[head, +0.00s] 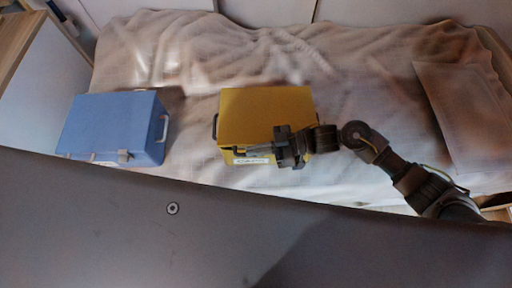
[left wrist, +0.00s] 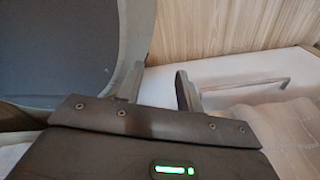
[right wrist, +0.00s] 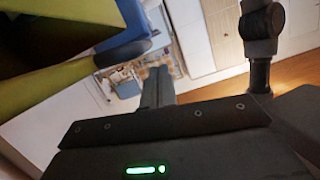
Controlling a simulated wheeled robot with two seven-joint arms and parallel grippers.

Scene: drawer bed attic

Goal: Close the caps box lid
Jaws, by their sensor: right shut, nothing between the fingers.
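A yellow box (head: 265,112) sits on the bed in the middle of the head view, with a dark side handle and a pale label (head: 251,161) on its front, too small to read. My right gripper (head: 252,151) is shut and empty, at the front of this box near its upper edge; contact cannot be told. In the right wrist view yellow panels (right wrist: 50,88) of the box border a dark area at the upper left, as if the lid is partly raised. My left gripper (left wrist: 158,88) is open and empty in its wrist view, away from the box.
A blue box (head: 112,122) with side handles and a front latch sits to the left on the bed. A crumpled beige cover (head: 370,100) spreads around both boxes, with a pillow (head: 465,110) at the right. A large dark panel (head: 180,235) fills the head view's foreground.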

